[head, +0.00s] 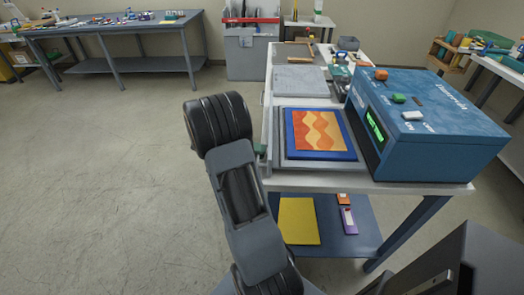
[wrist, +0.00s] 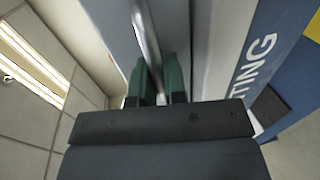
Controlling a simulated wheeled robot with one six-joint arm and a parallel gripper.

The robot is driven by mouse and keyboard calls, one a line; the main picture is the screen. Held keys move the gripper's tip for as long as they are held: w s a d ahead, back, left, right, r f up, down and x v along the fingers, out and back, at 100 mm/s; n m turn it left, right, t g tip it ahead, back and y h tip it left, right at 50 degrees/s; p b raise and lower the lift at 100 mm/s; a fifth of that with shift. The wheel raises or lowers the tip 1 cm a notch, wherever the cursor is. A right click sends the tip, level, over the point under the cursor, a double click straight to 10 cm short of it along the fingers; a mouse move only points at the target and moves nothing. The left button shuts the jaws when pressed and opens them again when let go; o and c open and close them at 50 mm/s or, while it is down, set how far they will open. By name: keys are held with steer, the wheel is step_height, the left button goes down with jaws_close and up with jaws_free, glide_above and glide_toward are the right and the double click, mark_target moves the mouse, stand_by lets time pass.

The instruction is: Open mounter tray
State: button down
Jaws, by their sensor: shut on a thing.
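The mounter tray (head: 279,135) is a flat grey plate on the white cart, left of the blue mounter machine (head: 430,125). A blue board with an orange and yellow wavy print (head: 319,131) lies on it. My gripper (head: 261,152) is at the tray's left side, mostly hidden behind my black wrist in the head view. In the wrist view, its green fingers (wrist: 157,82) are shut on a slim metal bar (wrist: 147,38), which looks like a handle. The bar's attachment to the tray is not clear.
The machine has orange, green and white buttons on top and a lit green display. A lighter grey board (head: 301,81) lies behind the tray. The cart's lower shelf (head: 335,240) holds a yellow sheet (head: 298,221) and small packs. Floor on the left is clear.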

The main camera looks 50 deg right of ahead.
steer(key=shift+w+a, duration=0.15)
steer(key=shift+w, duration=0.05)
steer(key=c, duration=1.5)
jaws_free()
steer(key=shift+w, duration=0.1)
steer(key=v, duration=1.3)
steer(key=shift+w+a+r, duration=0.1)
steer(key=shift+w+a, duration=0.1)
steer(key=shift+a, duration=0.1)
